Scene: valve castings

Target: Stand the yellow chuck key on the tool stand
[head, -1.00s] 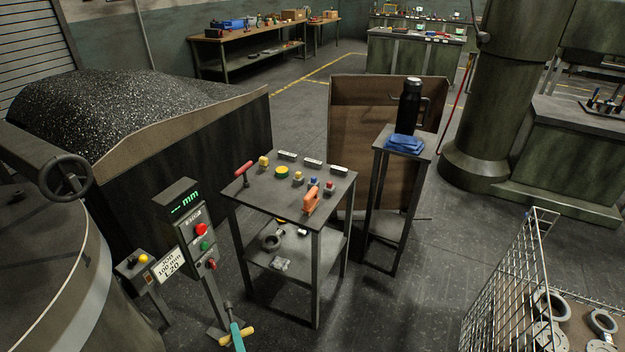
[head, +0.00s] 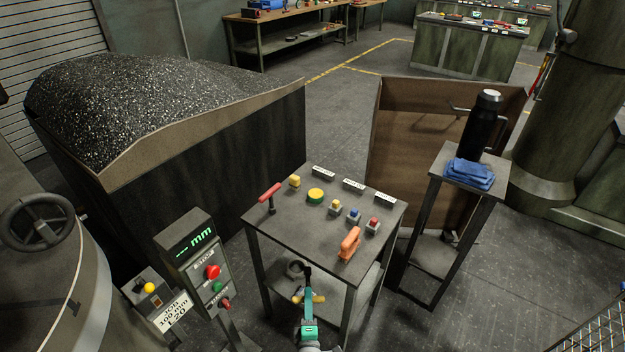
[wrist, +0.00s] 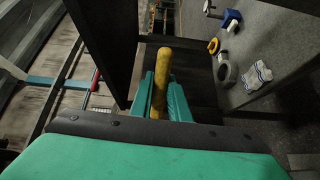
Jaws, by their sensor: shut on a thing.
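The yellow chuck key has a yellow cross handle (head: 318,299) and a dark shaft that points up and away from my gripper in the head view. My gripper (head: 308,318) is shut on the yellow handle, which also shows between the teal fingers in the wrist view (wrist: 160,75). It is at the front of a dark two-level stand (head: 290,222), below its top in the picture. A red-handled T-shaped key (head: 269,194) stands upright at the top's left edge. The shaft's tip is not clear in the wrist view.
The stand's top holds an orange tool (head: 349,243), a yellow-green disc (head: 316,195), small coloured blocks and label plates. A grey ring (wrist: 227,72) lies on its lower shelf. A control post (head: 197,262) stands left; a side table (head: 482,194) with cloth and flask stands right.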

